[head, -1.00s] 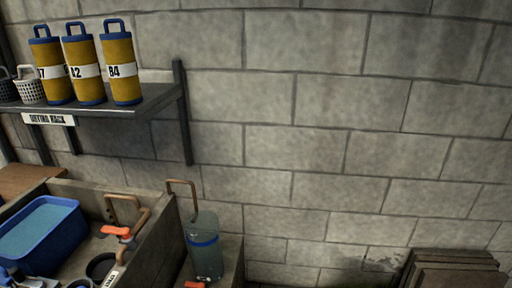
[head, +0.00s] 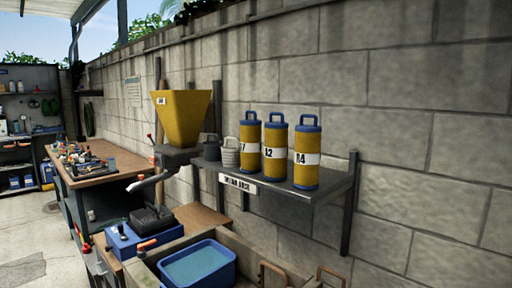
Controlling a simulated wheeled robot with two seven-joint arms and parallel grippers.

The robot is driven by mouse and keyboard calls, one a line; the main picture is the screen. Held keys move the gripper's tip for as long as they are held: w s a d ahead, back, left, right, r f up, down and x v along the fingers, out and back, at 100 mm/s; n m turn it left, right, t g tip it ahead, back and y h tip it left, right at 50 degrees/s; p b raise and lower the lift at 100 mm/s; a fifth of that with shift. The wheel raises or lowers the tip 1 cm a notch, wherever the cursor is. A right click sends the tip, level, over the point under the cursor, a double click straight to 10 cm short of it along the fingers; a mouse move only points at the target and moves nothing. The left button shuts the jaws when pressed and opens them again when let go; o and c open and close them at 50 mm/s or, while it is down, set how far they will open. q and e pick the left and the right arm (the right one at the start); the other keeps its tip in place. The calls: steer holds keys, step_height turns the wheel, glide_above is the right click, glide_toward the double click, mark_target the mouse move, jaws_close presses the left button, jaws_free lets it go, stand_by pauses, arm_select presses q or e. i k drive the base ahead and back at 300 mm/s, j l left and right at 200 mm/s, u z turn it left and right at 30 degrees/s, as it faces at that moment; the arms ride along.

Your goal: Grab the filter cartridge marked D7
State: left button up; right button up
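Three yellow filter cartridges with blue caps and loop handles stand upright on the drying rack (head: 319,198) on the block wall. The left cartridge (head: 250,133) has a white label partly cut off by the curve, of which I read only a 7. The middle cartridge (head: 275,137) reads A2. The right cartridge (head: 307,140) reads B4 or 84. Neither of my grippers shows in the head view.
A yellow hopper (head: 181,115) is further left. Below are a sink with a blue tub (head: 197,284) and a blue box (head: 127,240). A cluttered workbench (head: 132,172) and open floor lie left.

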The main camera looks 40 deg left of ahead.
mark_target(251, 142)
steer(key=j+u, duration=0.2)
steer(key=u, duration=0.15)
steer(key=j+u, duration=0.2)
steer(key=u, duration=0.15)
steer(key=j+u, duration=0.15)
steer(key=u, duration=0.15)
